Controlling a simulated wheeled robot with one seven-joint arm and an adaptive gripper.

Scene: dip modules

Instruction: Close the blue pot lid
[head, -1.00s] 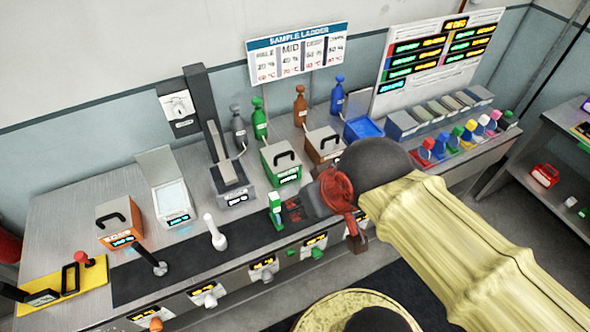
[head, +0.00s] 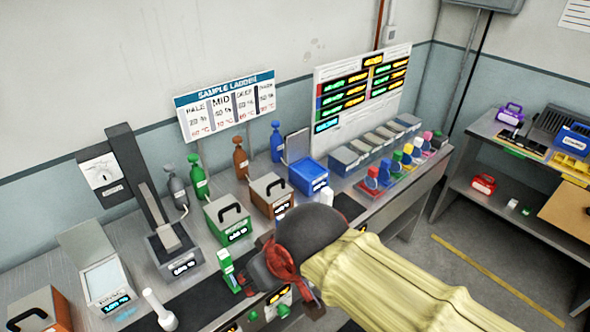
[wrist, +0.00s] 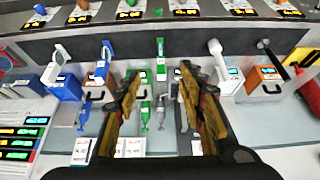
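The blue pot (head: 308,178) stands on the counter, right of the brown pot. A grey panel (head: 297,146), which looks like its lid, stands upright behind it, and its blue top shows. The blue pot also appears at the left in the wrist view (wrist: 67,88), where its lid is hard to make out. My gripper (wrist: 160,72) is open, with its two fingers apart and nothing visibly held. In the head view my gripper (head: 262,272) is over the counter's front, beside the green lever (head: 228,270), left of and nearer than the blue pot.
A green pot (head: 228,218) and brown pot (head: 271,196) stand left of the blue pot, with bottles behind. Several grey boxes and coloured bottles line the counter to its right. A white pot (head: 105,285) with a raised lid stands at left. A shelf (head: 500,205) stands at right.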

